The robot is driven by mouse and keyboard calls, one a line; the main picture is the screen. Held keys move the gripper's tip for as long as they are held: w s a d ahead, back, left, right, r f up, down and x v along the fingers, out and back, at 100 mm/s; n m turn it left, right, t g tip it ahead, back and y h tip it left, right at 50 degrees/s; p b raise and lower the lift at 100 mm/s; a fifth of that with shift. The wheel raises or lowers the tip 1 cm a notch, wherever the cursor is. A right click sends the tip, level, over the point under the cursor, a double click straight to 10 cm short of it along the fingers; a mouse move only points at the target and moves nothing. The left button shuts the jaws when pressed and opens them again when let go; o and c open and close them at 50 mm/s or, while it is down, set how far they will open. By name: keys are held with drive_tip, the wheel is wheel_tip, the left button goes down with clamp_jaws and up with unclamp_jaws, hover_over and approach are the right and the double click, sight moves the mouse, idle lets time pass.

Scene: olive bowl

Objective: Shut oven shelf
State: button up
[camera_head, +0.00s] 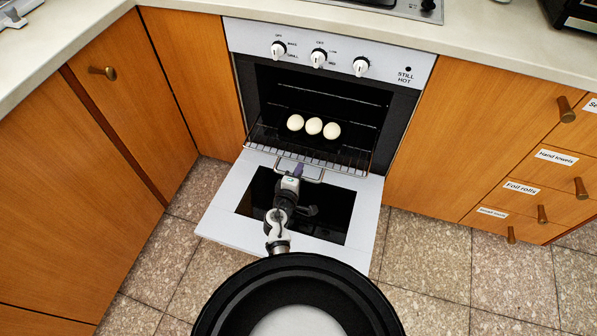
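The oven (248,95) has its white door (222,210) folded down flat towards me. The wire oven shelf (352,158) juts out of the oven over the door's inner end. Three white eggs (314,126) sit in a row farther back, inside the opening. My gripper (298,170) is over the open door, at the shelf's front edge, by a thin metal loop (314,180). The fingertips are small and partly hidden, so I cannot tell whether they touch the shelf or are open or shut.
A white control panel (330,48) with three knobs is above the opening and reads "STILL HOT". Wooden cupboards (130,95) flank the oven on the left, and drawers (530,190) on the right. The tiled floor (440,260) beside the door is clear.

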clamp_jaws()
drive_tip(key=shift+w, duration=0.1)
